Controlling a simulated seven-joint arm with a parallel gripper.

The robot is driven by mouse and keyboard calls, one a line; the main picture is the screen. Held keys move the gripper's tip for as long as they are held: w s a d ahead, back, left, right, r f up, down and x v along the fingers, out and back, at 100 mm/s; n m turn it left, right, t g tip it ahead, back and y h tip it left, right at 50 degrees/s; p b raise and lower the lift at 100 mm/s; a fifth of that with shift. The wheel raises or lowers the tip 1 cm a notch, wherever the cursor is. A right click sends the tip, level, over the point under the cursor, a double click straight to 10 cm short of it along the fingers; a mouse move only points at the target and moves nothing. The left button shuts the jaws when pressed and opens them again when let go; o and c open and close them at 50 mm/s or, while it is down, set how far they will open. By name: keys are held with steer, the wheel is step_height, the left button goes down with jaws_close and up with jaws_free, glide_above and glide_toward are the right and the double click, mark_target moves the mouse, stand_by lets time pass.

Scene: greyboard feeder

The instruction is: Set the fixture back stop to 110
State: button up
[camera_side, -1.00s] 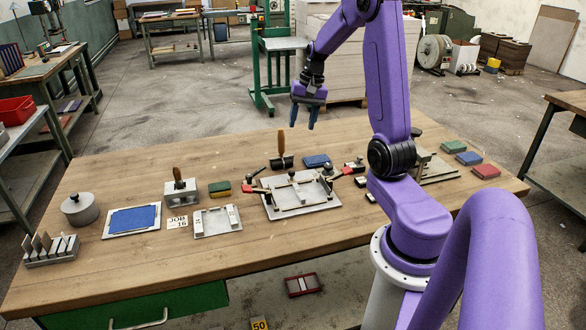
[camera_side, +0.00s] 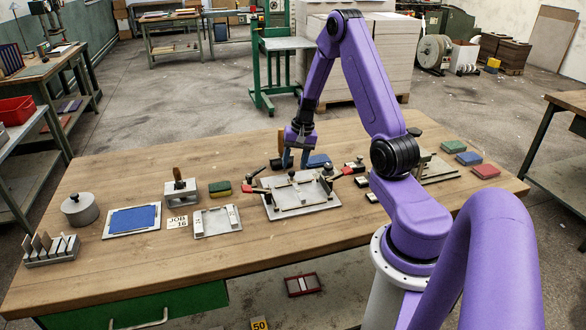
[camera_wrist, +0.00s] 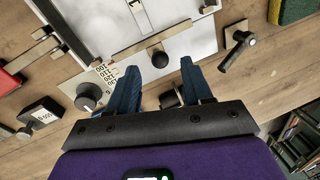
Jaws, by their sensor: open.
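The fixture (camera_side: 326,205) is a light grey plate with tan bars and dark knobs on the table. In the wrist view its plate (camera_wrist: 90,14) fills the top. A tan bar (camera_wrist: 135,50), apparently the back stop, crosses its near edge with a black ball knob (camera_wrist: 160,60). A number scale (camera_wrist: 106,74) with 100, 110 and 120 lies left of it; the exact setting is unreadable. My gripper (camera_wrist: 160,67) is open and empty, pointing down at the fixture's far side. In the wrist view the ball knob appears between the fingertips. My gripper (camera_side: 295,160) partly hides the wooden-handled tool.
A round black knob (camera_wrist: 88,94) and a black labelled block (camera_wrist: 40,112) lie left of my fingers. A black-handled clamp (camera_wrist: 238,45) stands right. The table's back left is clear.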

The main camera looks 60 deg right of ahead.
steer(key=shift+w+a+f, duration=0.1)
steer(key=shift+w+f, duration=0.05)
steer(key=shift+f, duration=0.6)
steer(key=shift+w+a+f, duration=0.1)
steer(key=shift+f, duration=0.6)
jaws_close()
steer(key=shift+w+d, duration=0.35)
steer(key=shift+d, duration=0.05)
jaws_free()
steer(key=shift+r, duration=0.15)
step_height(320, 180, up, 17)
steer(key=s+d, duration=0.2)
steer(key=shift+s, duration=0.4)
